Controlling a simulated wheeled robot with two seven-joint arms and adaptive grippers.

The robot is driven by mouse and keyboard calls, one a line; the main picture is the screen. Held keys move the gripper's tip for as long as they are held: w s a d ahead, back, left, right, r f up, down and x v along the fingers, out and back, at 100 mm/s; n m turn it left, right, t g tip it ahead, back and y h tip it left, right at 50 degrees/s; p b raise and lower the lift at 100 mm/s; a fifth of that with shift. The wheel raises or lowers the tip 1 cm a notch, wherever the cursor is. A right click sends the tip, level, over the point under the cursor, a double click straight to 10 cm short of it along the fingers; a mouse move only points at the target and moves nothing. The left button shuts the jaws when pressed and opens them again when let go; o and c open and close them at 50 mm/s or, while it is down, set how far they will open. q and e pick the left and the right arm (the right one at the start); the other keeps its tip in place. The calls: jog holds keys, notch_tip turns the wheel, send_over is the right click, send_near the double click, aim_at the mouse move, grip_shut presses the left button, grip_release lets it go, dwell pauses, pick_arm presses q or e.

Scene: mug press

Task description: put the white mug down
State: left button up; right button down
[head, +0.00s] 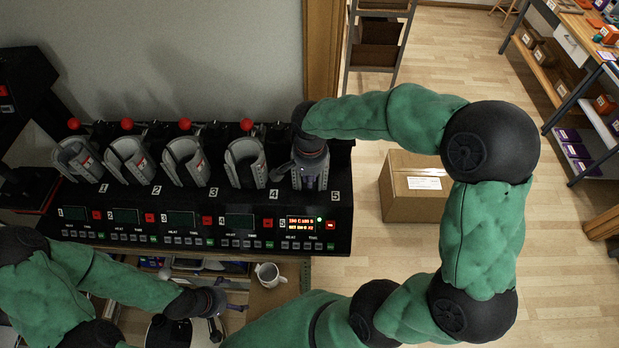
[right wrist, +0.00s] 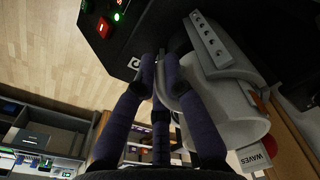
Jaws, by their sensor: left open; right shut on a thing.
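My right gripper (head: 309,178) is at station 5 of the mug press, the rightmost one. In the right wrist view its fingers (right wrist: 163,78) are shut on the handle side of a white mug (right wrist: 232,125). The mug sits beside the grey curved clamp (right wrist: 215,52) of that station; I cannot tell whether it rests on anything. In the head view this mug is mostly hidden by my gripper. Another white mug (head: 270,273) stands on the table in front of the press. My left gripper (head: 218,308) is open and empty, low at the left of that mug.
The black press (head: 200,226) has several numbered stations with red-knobbed levers; the display (head: 301,223) of station 5 is lit. A cardboard box (head: 417,184) stands on the wooden floor to the right. A label reading WAVES (right wrist: 256,157) shows beside the held mug.

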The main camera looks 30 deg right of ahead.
jog(key=shift+w+f, duration=0.1)
jog(key=shift+f, duration=0.7)
jog(key=c, duration=1.6)
grip_release()
jog(key=shift+f, duration=0.15)
jog(key=shift+r, duration=0.35)
notch_tip(320, 180, up, 12)
jog(key=b, duration=0.1)
jog(key=shift+s+f+b, duration=0.15)
jog(key=shift+s+b, duration=0.15)
jog(key=shift+s, duration=0.05)
